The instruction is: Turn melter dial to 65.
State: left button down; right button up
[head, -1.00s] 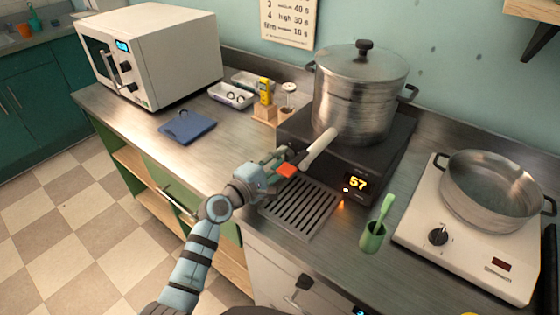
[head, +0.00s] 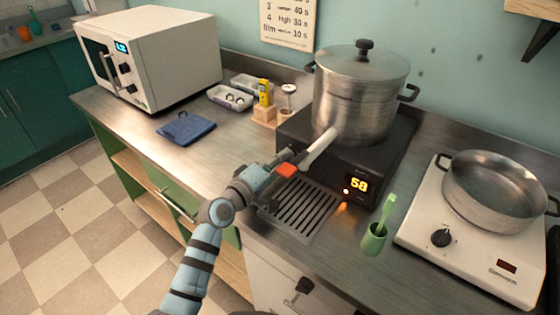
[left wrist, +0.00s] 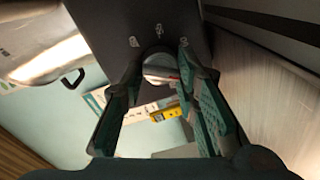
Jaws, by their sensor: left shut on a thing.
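The melter is a black base (head: 330,182) with a large lidded steel pot (head: 352,100) on it. Its display (head: 357,186) reads 58 in yellow digits. My left gripper (head: 288,157) is at the melter's left side, and the dial is hidden there in the head view. In the left wrist view, the round, pale dial (left wrist: 160,68) with a red mark sits between the fingers of my left gripper (left wrist: 162,75), which is shut on it. Small white marks surround the dial on the dark panel. My right gripper is not in view.
A slotted drip grate (head: 298,212) lies below my left gripper. A green cup (head: 374,240) stands in front of the melter. A white hot plate (head: 430,222) with an open steel pan (head: 495,200) is at right.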

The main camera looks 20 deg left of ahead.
pick_arm(q)
jog(key=shift+f, duration=0.1)
jog(key=c, duration=1.2)
grip_release()
jog(key=shift+c, duration=0.2)
jog(key=v, duration=1.2)
